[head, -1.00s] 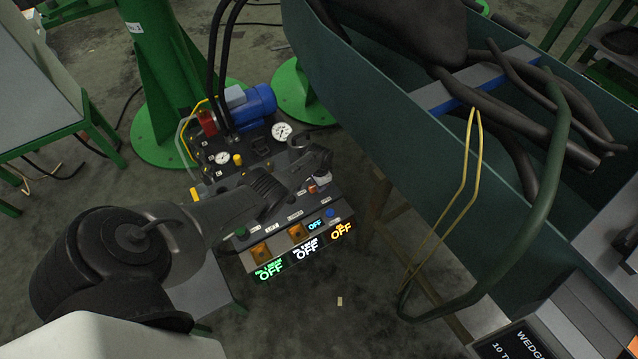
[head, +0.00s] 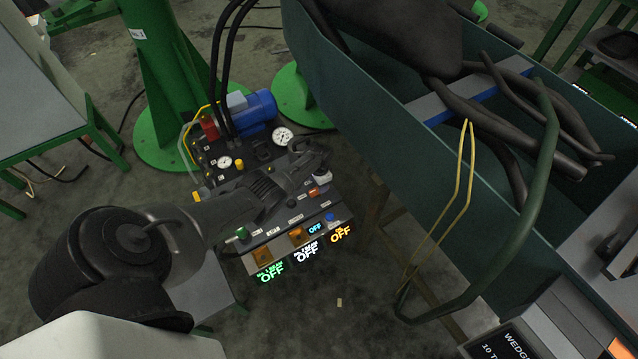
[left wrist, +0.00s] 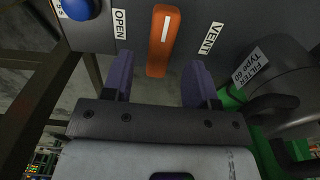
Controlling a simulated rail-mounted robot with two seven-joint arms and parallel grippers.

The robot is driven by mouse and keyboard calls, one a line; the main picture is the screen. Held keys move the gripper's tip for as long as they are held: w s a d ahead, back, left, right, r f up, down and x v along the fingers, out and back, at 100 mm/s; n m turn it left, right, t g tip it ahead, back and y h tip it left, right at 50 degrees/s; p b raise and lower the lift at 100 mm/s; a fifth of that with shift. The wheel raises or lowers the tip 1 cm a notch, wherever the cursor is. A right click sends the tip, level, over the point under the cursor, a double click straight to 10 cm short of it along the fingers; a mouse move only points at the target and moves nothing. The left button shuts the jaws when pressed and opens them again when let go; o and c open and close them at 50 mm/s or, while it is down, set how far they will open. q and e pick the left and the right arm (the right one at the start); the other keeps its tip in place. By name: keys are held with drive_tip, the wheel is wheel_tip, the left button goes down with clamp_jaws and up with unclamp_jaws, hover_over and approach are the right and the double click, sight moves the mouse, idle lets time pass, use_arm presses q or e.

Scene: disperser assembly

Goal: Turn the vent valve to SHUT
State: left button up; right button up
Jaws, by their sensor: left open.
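The vent valve handle (left wrist: 163,40) is an orange bar with a white line, between the labels OPEN (left wrist: 119,24) and VENT (left wrist: 217,38). In the head view a small orange part (head: 314,192) on the panel looks like this valve. My left gripper (left wrist: 160,60) is open, with its two purple fingers on either side of the handle's near end. I cannot tell whether they touch it. In the head view my left gripper (head: 306,164) is above the panel, its fingers hard to make out. My right gripper is not in view.
The control panel carries gauges (head: 282,136), a blue motor (head: 254,110), a blue knob (head: 330,216) and lit OFF displays (head: 305,252). A filter (left wrist: 270,72) sits right of the valve. A teal trough (head: 350,110) with hoses and a yellow wire loop (head: 462,180) stands to the right.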

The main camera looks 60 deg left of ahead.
use_arm(q)
wheel_tip(320, 180, up, 10)
drive_tip(key=p, duration=0.6)
drive_tip(key=shift+r+p, duration=0.15)
drive_tip(key=shift+p, duration=0.25)
drive_tip(key=shift+d, duration=0.1)
